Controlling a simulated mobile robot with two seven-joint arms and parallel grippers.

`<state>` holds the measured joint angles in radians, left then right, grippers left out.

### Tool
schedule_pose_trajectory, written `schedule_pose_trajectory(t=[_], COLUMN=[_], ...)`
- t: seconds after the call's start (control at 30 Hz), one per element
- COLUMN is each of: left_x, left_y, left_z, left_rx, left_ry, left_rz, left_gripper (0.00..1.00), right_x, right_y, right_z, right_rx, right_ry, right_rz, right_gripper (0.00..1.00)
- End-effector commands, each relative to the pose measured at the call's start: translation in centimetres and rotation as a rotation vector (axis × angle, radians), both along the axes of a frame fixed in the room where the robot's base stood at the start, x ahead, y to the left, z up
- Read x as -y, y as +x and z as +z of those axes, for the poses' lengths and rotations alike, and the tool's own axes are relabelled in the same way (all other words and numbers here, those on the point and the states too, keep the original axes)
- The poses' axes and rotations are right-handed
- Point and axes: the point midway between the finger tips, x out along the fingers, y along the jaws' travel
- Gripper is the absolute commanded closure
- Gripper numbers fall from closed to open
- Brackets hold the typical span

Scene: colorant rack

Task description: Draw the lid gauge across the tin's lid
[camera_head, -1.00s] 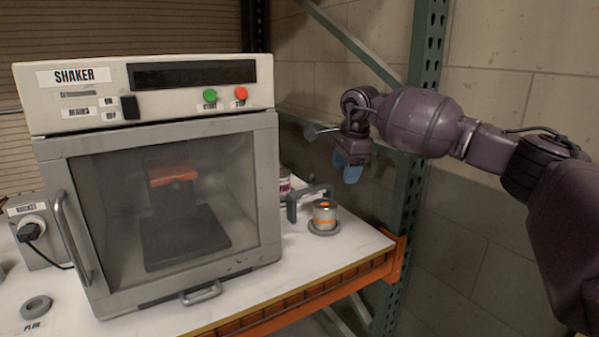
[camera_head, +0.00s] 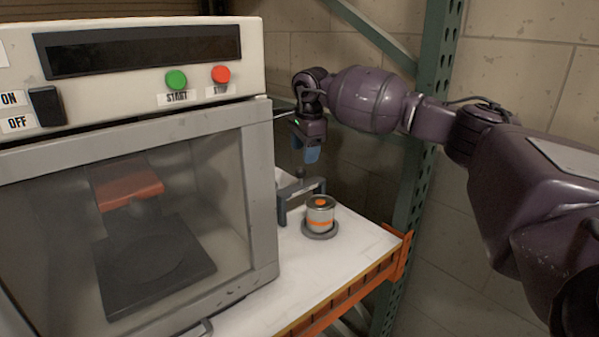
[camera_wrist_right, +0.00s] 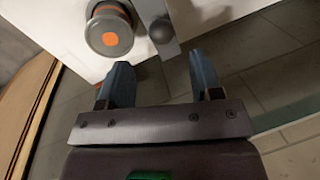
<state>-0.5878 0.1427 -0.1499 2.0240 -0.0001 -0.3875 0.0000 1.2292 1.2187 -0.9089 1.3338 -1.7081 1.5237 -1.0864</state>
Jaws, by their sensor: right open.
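The tin (camera_head: 320,214) is a small silver can with an orange band and an orange spot on its lid. It stands upright on a round grey base (camera_head: 320,235); the lid also faces the right wrist view (camera_wrist_right: 109,36). The lid gauge (camera_head: 303,189) is a grey bridge-shaped piece beside and behind the tin, with a dark ball knob (camera_wrist_right: 162,30) on top. My right gripper (camera_head: 311,155) has blue fingers and hangs above the gauge, apart from it. In the right wrist view its open, empty fingers (camera_wrist_right: 160,82) show the knob ahead of them. My left gripper is not in view.
The shaker cabinet (camera_head: 258,190) stands close on the left, with its door shut. The white shelf top (camera_head: 350,255) is clear in front of the tin. An orange beam (camera_head: 345,292) edges the shelf, and a green rack post (camera_head: 425,150) rises at right.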

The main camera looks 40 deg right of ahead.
Motion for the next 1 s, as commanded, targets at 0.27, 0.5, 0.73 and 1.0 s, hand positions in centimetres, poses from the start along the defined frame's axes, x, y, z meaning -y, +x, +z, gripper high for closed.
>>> schedule_pose_trajectory(t=[0.27,0.5,0.73,1.0], left_x=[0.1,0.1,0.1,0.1], left_y=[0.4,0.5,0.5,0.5], left_z=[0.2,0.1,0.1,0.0], left_rx=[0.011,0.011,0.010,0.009], left_ry=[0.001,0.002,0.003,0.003], left_rz=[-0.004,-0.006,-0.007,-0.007], left_gripper=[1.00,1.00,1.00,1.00], right_x=[0.1,0.1,0.1,0.1], right_y=[0.9,1.4,1.4,1.4], right_z=[-4.9,-7.1,-7.4,-7.4], right_rx=[-0.004,-0.002,0.000,-0.001], right_ry=[0.000,0.000,0.000,0.000], right_rz=[0.000,0.001,0.001,0.001], right_gripper=[0.41,0.41,0.41,0.59])
